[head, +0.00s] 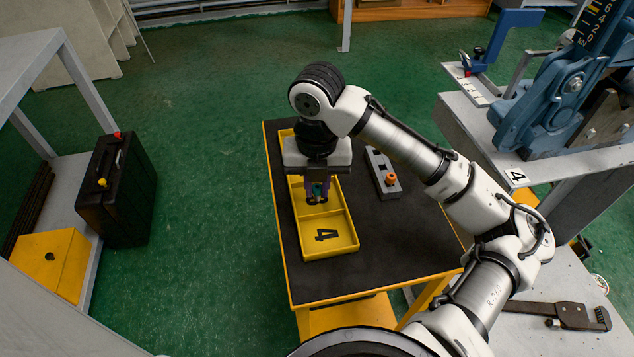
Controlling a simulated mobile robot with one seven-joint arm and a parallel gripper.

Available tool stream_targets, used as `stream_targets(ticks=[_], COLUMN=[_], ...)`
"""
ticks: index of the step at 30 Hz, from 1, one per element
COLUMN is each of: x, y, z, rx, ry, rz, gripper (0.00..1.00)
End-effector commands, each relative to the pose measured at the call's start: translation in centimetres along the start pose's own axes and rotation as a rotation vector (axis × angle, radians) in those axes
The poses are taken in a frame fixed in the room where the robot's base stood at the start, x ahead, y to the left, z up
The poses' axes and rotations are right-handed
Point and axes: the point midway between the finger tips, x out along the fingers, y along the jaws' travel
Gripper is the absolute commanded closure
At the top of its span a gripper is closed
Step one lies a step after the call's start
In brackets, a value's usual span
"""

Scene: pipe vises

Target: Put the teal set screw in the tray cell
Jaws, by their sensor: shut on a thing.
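The yellow tray (350,221) lies on the dark table top, split into cells, with a "4" printed on the floor of its near cell. My gripper (317,199) points down over the tray's middle cell. It is shut on the teal set screw (318,188), of which only a small teal patch shows between the fingers. The rest of the screw is hidden by the fingers. I cannot tell whether the screw touches the tray floor. My wrist hides part of the tray's far end.
A grey block (380,168) with dark holes and an orange-topped piece (391,179) stands right of the tray. The table's (400,240) near right is clear. A blue vise (545,110) on a grey bench stands at the right. A black battery-like box (118,190) stands at the left.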

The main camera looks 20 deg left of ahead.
Motion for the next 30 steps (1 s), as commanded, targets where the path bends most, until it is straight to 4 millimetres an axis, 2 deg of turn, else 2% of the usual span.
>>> stream_targets(ticks=[1, 6, 13, 17, 20, 30], x=[0.1, 0.1, 0.0, -0.7, -2.2, -9.4], y=[0.0, 0.0, 0.0, 0.0, 0.0, 0.0], z=[0.0, 0.0, 0.0, 0.0, 0.1, 0.1], rx=[-0.001, -0.001, -0.001, 0.000, -0.002, 0.000], ry=[0.000, 0.000, 0.000, -0.001, -0.003, -0.003], rz=[0.000, 0.000, 0.000, -0.001, -0.002, -0.003], gripper=[0.80, 0.61, 0.61, 0.61, 0.61, 0.61])
